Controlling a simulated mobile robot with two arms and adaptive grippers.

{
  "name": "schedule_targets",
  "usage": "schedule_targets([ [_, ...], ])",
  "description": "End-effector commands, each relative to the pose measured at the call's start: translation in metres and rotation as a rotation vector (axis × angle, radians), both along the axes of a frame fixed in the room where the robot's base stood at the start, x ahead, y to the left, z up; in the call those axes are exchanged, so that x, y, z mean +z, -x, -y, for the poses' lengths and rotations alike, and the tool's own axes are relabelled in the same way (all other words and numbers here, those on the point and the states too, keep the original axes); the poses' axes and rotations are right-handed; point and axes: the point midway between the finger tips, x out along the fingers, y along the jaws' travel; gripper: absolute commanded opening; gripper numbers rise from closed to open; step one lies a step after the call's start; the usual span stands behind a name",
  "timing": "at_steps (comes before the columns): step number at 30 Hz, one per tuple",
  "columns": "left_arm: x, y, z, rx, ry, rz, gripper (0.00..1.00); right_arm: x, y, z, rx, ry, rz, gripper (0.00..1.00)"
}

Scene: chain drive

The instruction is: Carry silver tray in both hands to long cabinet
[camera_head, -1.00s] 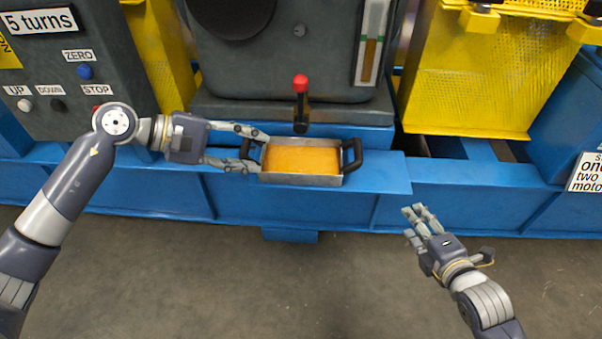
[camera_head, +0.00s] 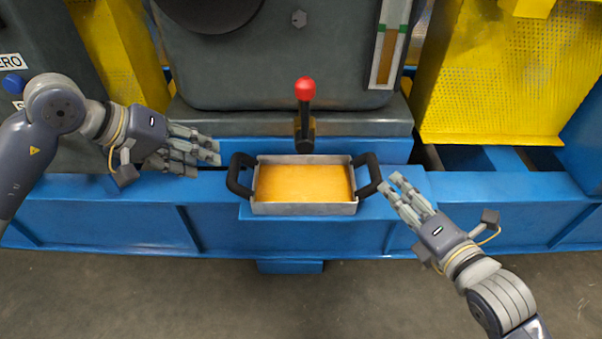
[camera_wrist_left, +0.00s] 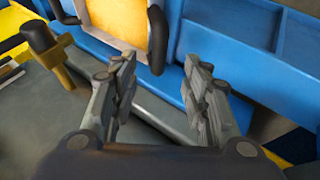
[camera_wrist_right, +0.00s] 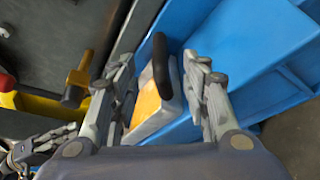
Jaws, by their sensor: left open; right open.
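The silver tray (camera_head: 302,209) has black handles at its left and right ends and an orange-brown inside. It sits on a blue ledge (camera_head: 420,190) of the machine. My left gripper (camera_head: 217,152) is open, just left of the left handle (camera_head: 238,175), and holds nothing. In the left wrist view the tray's handle (camera_wrist_left: 157,42) lies beyond the open fingers (camera_wrist_left: 165,80). My right gripper (camera_head: 390,185) is open, close beside the right handle (camera_head: 368,172). In the right wrist view that handle (camera_wrist_right: 160,68) shows between the fingers (camera_wrist_right: 160,70); whether they touch it I cannot tell. I cannot identify the long cabinet.
A red-knobbed lever (camera_head: 305,92) stands right behind the tray. Yellow perforated guards (camera_head: 500,80) flank the grey machine housing (camera_head: 280,70). The concrete floor (camera_head: 180,300) in front is clear.

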Motion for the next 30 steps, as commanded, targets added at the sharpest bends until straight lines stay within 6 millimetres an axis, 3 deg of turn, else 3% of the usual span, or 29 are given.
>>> schedule_targets([
  [11,-0.009,-0.005,0.007,0.0,0.004,-0.001,0.43,-0.003,-0.012,-0.003,-0.003,-0.002,0.001,0.43],
  [30,-0.077,-0.037,0.052,0.002,0.004,-0.002,0.43,-0.022,-0.094,-0.029,-0.002,-0.004,-0.001,0.43],
])
